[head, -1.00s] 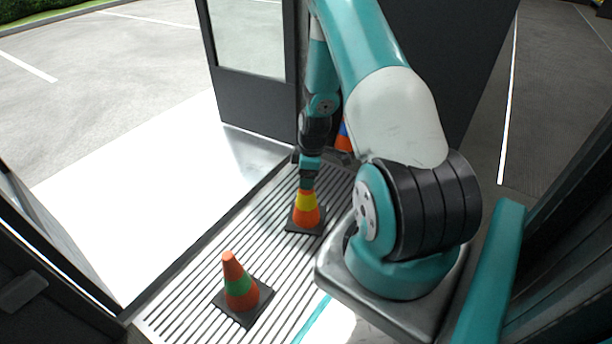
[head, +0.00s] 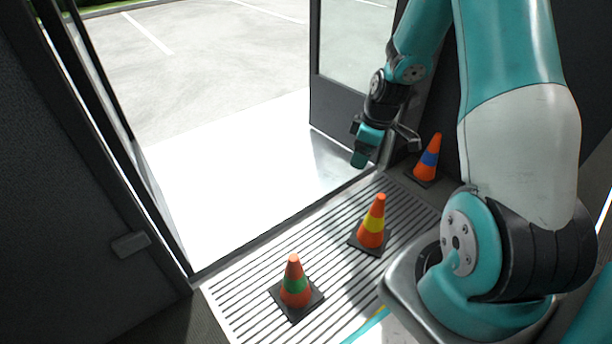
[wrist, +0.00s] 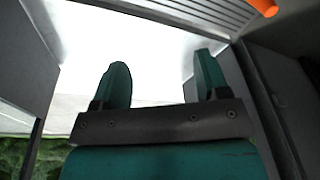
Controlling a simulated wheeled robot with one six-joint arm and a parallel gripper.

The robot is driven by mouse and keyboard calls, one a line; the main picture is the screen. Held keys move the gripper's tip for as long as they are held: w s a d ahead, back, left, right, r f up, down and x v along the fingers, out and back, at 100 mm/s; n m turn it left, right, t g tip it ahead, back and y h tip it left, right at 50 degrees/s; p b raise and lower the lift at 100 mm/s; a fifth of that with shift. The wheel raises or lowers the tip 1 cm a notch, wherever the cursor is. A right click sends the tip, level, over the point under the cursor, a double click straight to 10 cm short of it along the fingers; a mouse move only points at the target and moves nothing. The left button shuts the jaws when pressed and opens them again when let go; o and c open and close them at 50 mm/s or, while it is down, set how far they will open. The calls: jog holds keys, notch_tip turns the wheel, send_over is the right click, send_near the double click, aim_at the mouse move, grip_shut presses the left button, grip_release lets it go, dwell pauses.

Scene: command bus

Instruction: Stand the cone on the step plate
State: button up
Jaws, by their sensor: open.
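A cone with a yellow band (head: 372,226) stands upright on its black base on the ribbed step plate (head: 262,262). A cone with a green band (head: 295,287) stands nearer on the same plate. A cone with a blue band (head: 427,160) stands upright at the far right end by the dark wall. My gripper (head: 385,150) is open and empty, above and beyond the yellow-banded cone and apart from it. Its two spread fingers show in the wrist view (wrist: 162,68) with nothing between them. An orange cone part (wrist: 264,6) shows at the top there; its band is hidden.
An open doorway with a bright white floor (head: 225,170) lies left of the plate. A dark glazed door panel (head: 340,108) stands behind my gripper. A dark panel (head: 60,190) closes the near left. Pavement lies outside.

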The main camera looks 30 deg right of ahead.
jog(key=s+a+r+y, duration=0.1)
jog(key=s+a+r, duration=0.1)
jog(key=a+r, duration=0.7)
jog(key=s+a+r+y, duration=0.15)
jog(key=a+r, duration=0.45)
jog(key=a, duration=0.6)
jog(key=s+a+r, duration=0.3)
jog(key=s+a, duration=0.1)
jog(key=s, duration=0.3)
jog(key=s+a+r+g, duration=0.1)
jog(key=s+a+r, duration=0.2)
jog(key=s+a, duration=0.2)
jog(key=s, duration=0.3)
jog(key=shift+a+r+g, duration=0.25)
jog(key=shift+r+g, duration=0.05)
jog(key=shift+r, duration=0.1)
jog(key=shift+s+r, duration=0.1)
notch_tip(320, 180, up, 48)
jog(key=p, duration=4.8)
